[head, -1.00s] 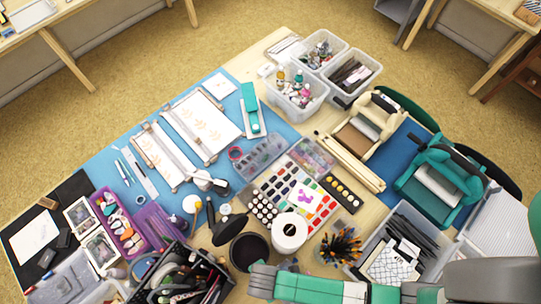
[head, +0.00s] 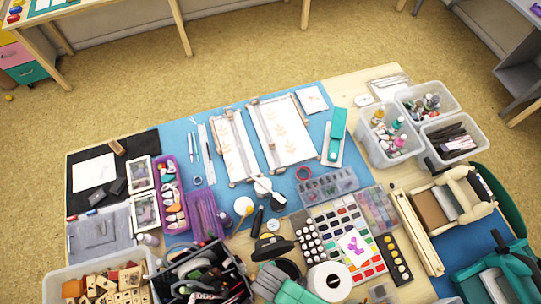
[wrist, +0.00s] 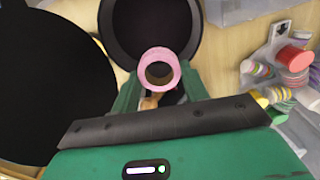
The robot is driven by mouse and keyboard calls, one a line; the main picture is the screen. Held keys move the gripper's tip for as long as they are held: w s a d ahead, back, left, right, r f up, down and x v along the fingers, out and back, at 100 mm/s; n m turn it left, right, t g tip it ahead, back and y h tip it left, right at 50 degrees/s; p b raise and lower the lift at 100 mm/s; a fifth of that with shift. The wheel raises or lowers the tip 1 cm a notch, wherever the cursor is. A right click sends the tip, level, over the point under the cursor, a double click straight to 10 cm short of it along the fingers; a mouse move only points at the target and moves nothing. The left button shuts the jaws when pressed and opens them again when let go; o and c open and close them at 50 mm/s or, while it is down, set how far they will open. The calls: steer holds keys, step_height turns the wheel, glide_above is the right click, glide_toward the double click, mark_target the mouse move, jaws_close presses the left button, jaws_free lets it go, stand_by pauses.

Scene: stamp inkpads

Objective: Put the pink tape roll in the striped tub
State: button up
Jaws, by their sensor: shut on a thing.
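The pink tape roll (wrist: 145,76) is between the green fingers of my gripper (wrist: 160,84) in the wrist view, with its hole facing the camera. My gripper is shut on it. In the head view a green part of my arm (head: 293,292) shows at the bottom edge, and I cannot make out the pink roll there. I cannot pick out a striped tub in either view.
In the wrist view a black round dish (wrist: 182,44) lies beyond the roll, and a large black round shape (wrist: 50,85) is at left. In the head view a white roll (head: 329,282) and a paint palette (head: 365,262) are near my arm. Clear bins (head: 386,153) stand upper right.

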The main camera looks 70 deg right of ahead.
step_height(320, 180, down, 8)
steer(key=b, duration=0.4)
steer(key=shift+r+b, duration=0.25)
steer(key=shift+b, duration=0.15)
steer(key=o, duration=1)
steer(key=shift+d, duration=0.15)
steer(key=shift+o, duration=0.2)
steer(key=shift+r+p, duration=1.2)
steer(key=shift+p, duration=0.05)
step_height(320, 180, up, 7)
steer(key=p, duration=0.7)
steer(key=shift+f, duration=0.15)
